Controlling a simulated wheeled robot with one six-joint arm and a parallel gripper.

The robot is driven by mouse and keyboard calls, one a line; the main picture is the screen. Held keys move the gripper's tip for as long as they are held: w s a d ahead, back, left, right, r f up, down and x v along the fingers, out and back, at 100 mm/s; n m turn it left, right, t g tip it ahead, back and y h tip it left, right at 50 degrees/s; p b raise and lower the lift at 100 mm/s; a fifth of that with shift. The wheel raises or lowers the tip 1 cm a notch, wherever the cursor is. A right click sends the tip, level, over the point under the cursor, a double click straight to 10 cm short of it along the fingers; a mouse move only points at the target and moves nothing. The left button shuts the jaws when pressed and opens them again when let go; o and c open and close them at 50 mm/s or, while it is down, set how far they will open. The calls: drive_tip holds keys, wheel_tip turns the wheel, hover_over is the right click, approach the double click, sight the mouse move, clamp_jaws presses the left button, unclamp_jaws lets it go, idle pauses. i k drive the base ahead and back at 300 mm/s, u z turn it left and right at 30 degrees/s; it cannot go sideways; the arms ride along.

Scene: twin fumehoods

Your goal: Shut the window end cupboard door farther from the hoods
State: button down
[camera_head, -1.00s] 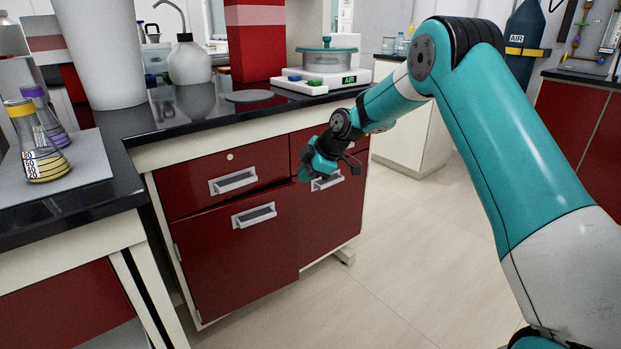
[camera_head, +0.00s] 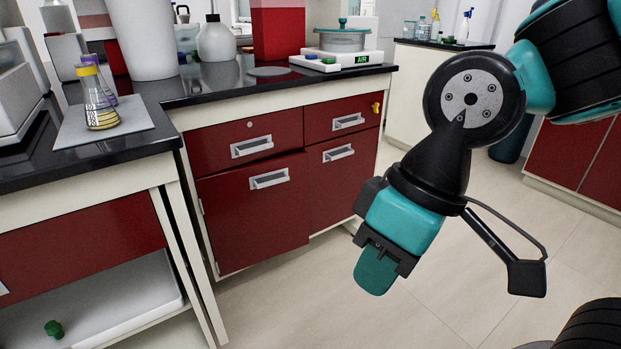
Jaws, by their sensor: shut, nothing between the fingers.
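The red cupboard under the black bench has two doors below two drawers. The left door (camera_head: 255,220), with its hinge at the left, stands slightly ajar, with a thin dark gap along its top near the right. The right door (camera_head: 335,185) looks flush. Both have silver handles. The hoods are not visible, so I cannot tell which door is farther from them. My gripper (camera_head: 375,277) is shut and empty, pointing down over the floor in front and right of the cupboard, apart from both doors.
A white-framed bench with an open shelf (camera_head: 120,305) stands close at the left, a green object (camera_head: 54,329) on it. The black benchtop (camera_head: 215,88) holds bottles, a flask (camera_head: 98,105) and a balance (camera_head: 338,60). The tiled floor (camera_head: 285,300) before the cupboard is clear.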

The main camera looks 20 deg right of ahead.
sight(254, 213)
drive_tip(key=z, duration=0.25)
drive_tip(key=i, duration=0.9)
drive_tip(key=u, duration=0.2)
